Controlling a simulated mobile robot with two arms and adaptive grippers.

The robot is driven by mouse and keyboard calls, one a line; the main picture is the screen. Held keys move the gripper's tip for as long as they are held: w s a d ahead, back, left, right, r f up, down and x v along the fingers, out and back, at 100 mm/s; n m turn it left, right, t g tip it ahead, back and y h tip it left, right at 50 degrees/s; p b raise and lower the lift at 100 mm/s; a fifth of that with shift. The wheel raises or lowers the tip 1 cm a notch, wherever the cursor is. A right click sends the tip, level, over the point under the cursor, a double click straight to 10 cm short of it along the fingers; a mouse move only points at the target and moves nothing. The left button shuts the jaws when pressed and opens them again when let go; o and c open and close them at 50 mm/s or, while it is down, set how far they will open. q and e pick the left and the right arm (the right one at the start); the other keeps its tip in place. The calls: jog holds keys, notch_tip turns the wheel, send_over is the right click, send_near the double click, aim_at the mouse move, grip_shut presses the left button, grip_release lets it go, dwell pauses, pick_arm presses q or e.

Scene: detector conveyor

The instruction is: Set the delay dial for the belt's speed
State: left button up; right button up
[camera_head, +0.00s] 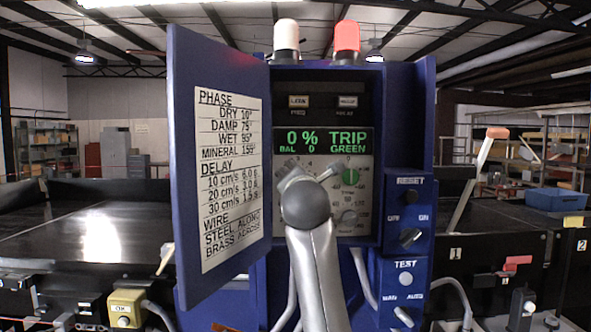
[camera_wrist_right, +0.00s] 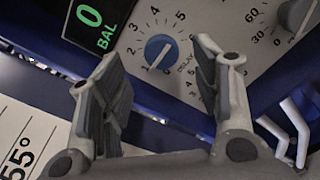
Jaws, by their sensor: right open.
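The blue delay dial (camera_wrist_right: 161,51), labelled DELAY, shows in the right wrist view. Its white pointer line slants down-left, near the 1. My right gripper (camera_wrist_right: 157,56) is open, one finger on each side of the dial in the picture; contact cannot be told. In the head view the right gripper (camera_head: 309,174) is in front of the control panel and hides the delay dial. The open door's chart (camera_head: 230,180) lists delay: 10 cm/s 6.0 s, 20 cm/s 3.0 s, 30 cm/s 1.5 s. The display (camera_head: 325,141) reads 0 %, BAL 0, TRIP, GREEN. My left gripper is out of view.
The blue door (camera_head: 186,250) stands open left of the panel. A green knob (camera_head: 350,177) and a grey knob (camera_head: 349,217) sit right of the gripper. A reset button (camera_head: 410,198) and test button (camera_head: 405,278) are on the side boxes. A dark belt (camera_head: 70,235) lies left.

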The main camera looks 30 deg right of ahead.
jog(key=p+x, duration=0.2)
jog(key=x, duration=0.4)
jog(key=shift+w+f, duration=0.15)
jog(key=shift+w+d, duration=0.2)
jog(key=shift+a, duration=0.1)
jog(key=shift+f, duration=0.1)
jog(key=c, duration=1)
jog(key=shift+c, duration=0.2)
jog(key=shift+w, duration=0.1)
